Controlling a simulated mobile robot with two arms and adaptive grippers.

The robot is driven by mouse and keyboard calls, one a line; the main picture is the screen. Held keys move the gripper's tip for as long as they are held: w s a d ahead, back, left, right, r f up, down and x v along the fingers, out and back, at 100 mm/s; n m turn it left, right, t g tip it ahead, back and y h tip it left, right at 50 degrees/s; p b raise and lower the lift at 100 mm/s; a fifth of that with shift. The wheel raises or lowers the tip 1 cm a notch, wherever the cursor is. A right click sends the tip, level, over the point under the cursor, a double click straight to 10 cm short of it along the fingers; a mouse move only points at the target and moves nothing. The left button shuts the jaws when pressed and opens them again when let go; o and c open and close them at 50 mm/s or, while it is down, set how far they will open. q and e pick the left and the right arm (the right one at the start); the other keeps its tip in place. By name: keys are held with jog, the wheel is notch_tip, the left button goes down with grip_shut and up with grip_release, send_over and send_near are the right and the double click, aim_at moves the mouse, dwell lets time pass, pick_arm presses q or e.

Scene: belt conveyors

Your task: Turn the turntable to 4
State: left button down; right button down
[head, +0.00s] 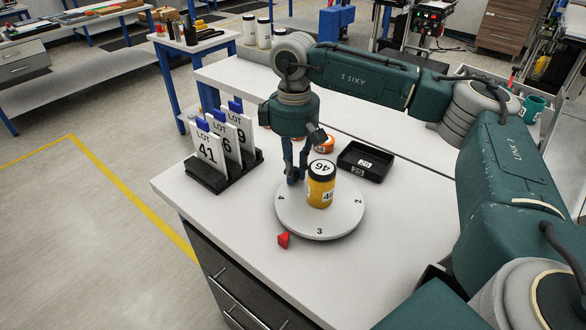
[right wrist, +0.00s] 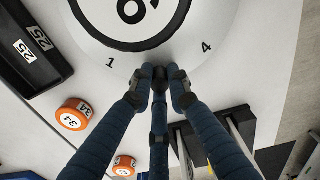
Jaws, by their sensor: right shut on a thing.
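The round white turntable (head: 335,225) lies on the bench, with 2, 3 and 4 readable on its rim in the head view; 1 and 4 show in the right wrist view (right wrist: 180,52). A red pointer (head: 283,240) sits at its front left edge, between 3 and 4. A yellow jar (head: 321,190) marked 46 with a black-rimmed lid stands upright on the turntable. My right gripper (head: 294,180) points down at the turntable's far left rim. Its fingers are closed together at the rim between 1 and 4; what lies between the tips is hidden. My left gripper is not in view.
A black rack (head: 217,181) with several LOT cards stands left of the turntable. A black tray (head: 365,161) marked 25 lies behind right. Orange-lidded jars (right wrist: 74,114) stand behind the gripper. Bare bench lies in front of the turntable.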

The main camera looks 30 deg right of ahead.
jog(key=c, duration=1.6)
grip_release()
jog(key=shift+s, duration=0.1)
jog(key=shift+c, duration=0.2)
notch_tip(320, 180, up, 8)
jog(key=shift+f, duration=0.2)
